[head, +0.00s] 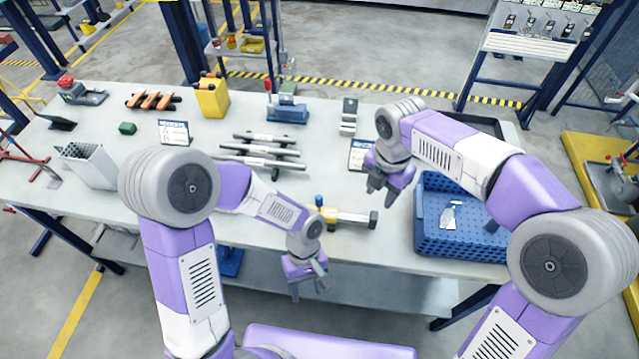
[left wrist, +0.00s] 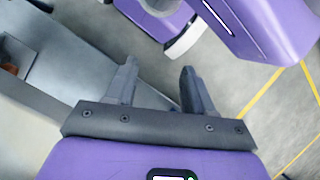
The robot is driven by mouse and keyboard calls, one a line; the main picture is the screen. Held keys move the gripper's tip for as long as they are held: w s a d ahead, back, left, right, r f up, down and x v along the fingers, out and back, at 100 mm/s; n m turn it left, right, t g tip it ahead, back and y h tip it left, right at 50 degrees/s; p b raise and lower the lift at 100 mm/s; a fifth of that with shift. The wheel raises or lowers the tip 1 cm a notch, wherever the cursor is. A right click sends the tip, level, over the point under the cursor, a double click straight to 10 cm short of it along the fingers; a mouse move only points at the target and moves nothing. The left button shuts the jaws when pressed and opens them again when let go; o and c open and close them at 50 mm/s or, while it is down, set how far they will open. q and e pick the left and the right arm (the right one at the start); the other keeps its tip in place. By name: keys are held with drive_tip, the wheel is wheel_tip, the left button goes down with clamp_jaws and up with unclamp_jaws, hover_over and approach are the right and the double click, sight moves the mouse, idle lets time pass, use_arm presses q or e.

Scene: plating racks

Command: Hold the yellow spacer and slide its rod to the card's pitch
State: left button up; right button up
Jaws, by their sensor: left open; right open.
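The yellow spacer (head: 350,216) lies near the front edge of the table, with a dark end piece on its right and a small blue knob (head: 319,201) at its left. My left arm partly hides its left end. A small printed card (head: 360,155) stands behind it and another card (head: 174,132) stands further left; their print is too small to read. My left gripper (head: 311,287) is open and empty, in front of the table edge and apart from the spacer. The left wrist view shows its two fingers (left wrist: 158,88) spread. My right gripper (head: 379,190) is open and empty, above and right of the spacer.
Several dark-ended bars (head: 260,150) lie mid-table. A blue perforated crate (head: 462,240) stands at the right front. A white bin (head: 90,167), a yellow holder (head: 212,98) and a blue fixture (head: 287,112) stand around the table. The left front tabletop (head: 80,212) is clear.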

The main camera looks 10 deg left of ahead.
sight(319, 197)
use_arm(q)
drive_tip(key=w+r+m+t, duration=0.1)
drive_tip(key=w+r+m, duration=0.1)
drive_tip(key=w+r, duration=0.3)
drive_tip(key=w+r+m+t, duration=0.1)
drive_tip(key=w+r+m, duration=0.2)
drive_tip(key=w+r, duration=0.3)
drive_tip(key=w+r+m+t+y, duration=0.1)
drive_tip(key=w+r+m+t, duration=0.1)
drive_tip(key=w+r, duration=0.4)
drive_tip(key=shift+w+r, duration=0.15)
drive_tip(key=shift+r, duration=0.3)
drive_tip(key=shift+w+d+f+m, duration=0.1)
drive_tip(key=shift+w+d+m, duration=0.1)
drive_tip(key=shift+w+m, duration=0.1)
drive_tip(key=shift+f, duration=3.6)
drive_tip(key=shift+c, duration=0.3)
clamp_jaws()
